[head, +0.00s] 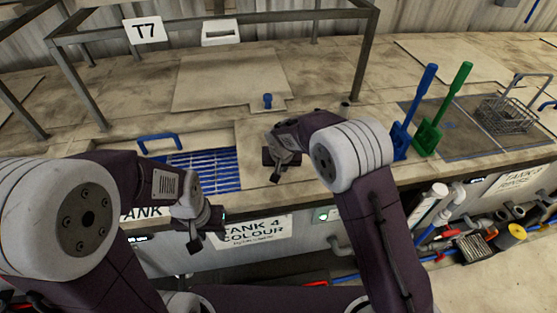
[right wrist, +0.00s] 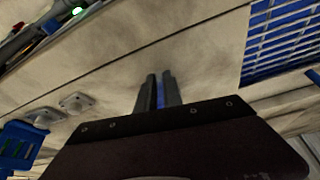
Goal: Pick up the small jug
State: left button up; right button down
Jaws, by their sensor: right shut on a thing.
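My right gripper (head: 277,176) is low over the front part of the worktop, just right of the blue grating. In the right wrist view, its fingers (right wrist: 158,92) are close together with a narrow strip of blue thing (right wrist: 160,94) between them. The gripper hides most of this thing, and I cannot tell whether it is the small jug. No jug shows clearly elsewhere. My left gripper (head: 194,243) hangs in front of the tank fronts, apart from the worktop; I cannot tell whether it is open.
The blue grating (head: 205,172) lies in an opening, with a blue handle (head: 158,139) behind it. A lid (head: 225,80) with a blue knob (head: 267,100) lies farther back. Blue (head: 401,141) and green (head: 428,137) paddles and a wire basket (head: 507,115) stand right. A frame (head: 362,55) rises behind.

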jog(key=shift+r, duration=0.1)
jog(key=shift+r, duration=0.25)
jog(key=r, duration=0.1)
jog(key=r+b, duration=0.2)
jog(key=shift+s+d+r, duration=0.25)
jog(key=shift+d+r, duration=0.1)
jog(key=shift+r, duration=0.05)
jog(key=s+d+r+b, duration=0.3)
jog(key=s+d+r, duration=0.3)
jog(key=d, duration=0.2)
jog(key=shift+s+d+r, duration=0.2)
jog(key=shift+s+r, duration=0.1)
jog(key=shift+s, duration=0.05)
